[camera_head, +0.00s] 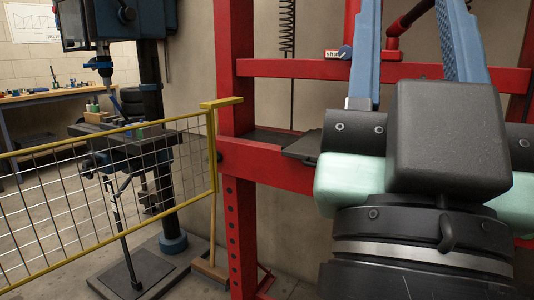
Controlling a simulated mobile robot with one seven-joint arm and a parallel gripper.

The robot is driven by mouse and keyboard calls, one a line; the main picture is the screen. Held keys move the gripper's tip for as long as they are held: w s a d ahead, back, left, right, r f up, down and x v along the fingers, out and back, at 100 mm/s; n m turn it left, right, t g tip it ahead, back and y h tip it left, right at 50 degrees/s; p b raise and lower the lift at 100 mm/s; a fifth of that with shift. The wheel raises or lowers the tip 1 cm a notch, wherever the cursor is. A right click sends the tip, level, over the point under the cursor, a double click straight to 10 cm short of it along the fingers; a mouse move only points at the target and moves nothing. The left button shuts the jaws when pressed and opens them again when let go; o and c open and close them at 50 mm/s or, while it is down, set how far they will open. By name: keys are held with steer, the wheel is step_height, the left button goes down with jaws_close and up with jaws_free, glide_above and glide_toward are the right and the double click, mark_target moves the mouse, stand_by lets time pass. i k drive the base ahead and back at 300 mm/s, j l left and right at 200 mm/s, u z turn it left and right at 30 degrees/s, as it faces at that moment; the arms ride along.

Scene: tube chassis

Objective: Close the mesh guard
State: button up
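The mesh guard (112,138) is a yellow-framed wire panel on the left. It runs from the left edge of the picture to a yellow upright (212,160) beside the red press frame. Its left end is cut off, so I cannot tell how far it stands open. My gripper (412,25) is large in the foreground on the right, in front of the red frame. Its two blue-grey fingers point up and stand apart with nothing visible between them. Their tips reach the top edge of the picture. The gripper is well to the right of the guard and does not touch it.
The red press frame (238,150) with its crossbars stands between the guard and my gripper. A blue drill press (150,150) on a dark base plate (145,275) stands behind the mesh. A workbench (45,97) with small items is at the far left. Some floor shows below.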

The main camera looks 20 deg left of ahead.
mark_target(30, 278)
steer(key=k+j+z, duration=0.1)
steer(key=j+z, duration=0.4)
steer(key=k+j+z, duration=0.1)
steer(key=j+z, duration=0.2)
steer(key=z, duration=0.2)
steer(key=k+j+z, duration=0.2)
steer(key=z, duration=0.3)
steer(key=k+j+z, duration=0.25)
steer(key=z, duration=0.2)
steer(key=k+j+z, duration=0.15)
steer(key=k+z, duration=0.15)
steer(key=z, duration=0.2)
steer(key=k+j+u, duration=0.1)
steer(key=k+u, duration=0.3)
steer(key=k+j+u, duration=0.2)
steer(key=u, duration=0.2)
steer(key=k+j+u, duration=0.6)
steer(key=u, duration=0.15)
steer(key=j, duration=0.1)
